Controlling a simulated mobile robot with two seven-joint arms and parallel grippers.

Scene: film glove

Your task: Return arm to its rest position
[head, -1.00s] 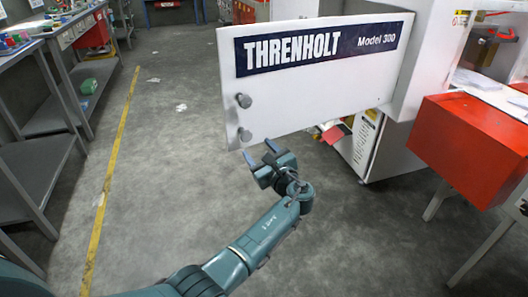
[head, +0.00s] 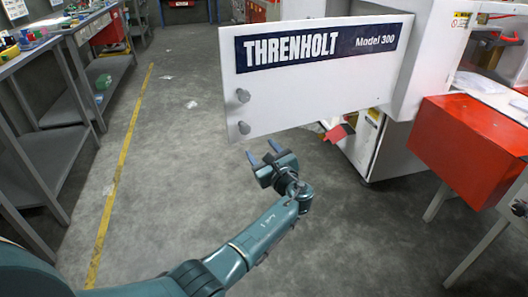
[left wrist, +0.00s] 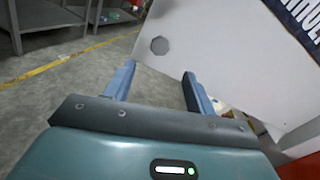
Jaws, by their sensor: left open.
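My left arm reaches in from the lower left of the head view. Its left gripper (head: 262,154) is open and empty, just below the lower left corner of the white THRENHOLT door panel (head: 310,95). In the left wrist view the two blue fingers (left wrist: 156,82) stand apart with nothing between them. The white panel (left wrist: 215,45) lies just beyond them, with one round grey knob (left wrist: 159,46) in sight. I cannot tell the exact gap between fingers and panel. The right gripper is not in view.
Two grey knobs (head: 243,96) stick out of the panel's left edge. A white machine (head: 372,150) and a red box (head: 475,140) stand at the right. Grey workbenches (head: 50,160) line the left, beyond a yellow floor line (head: 118,175).

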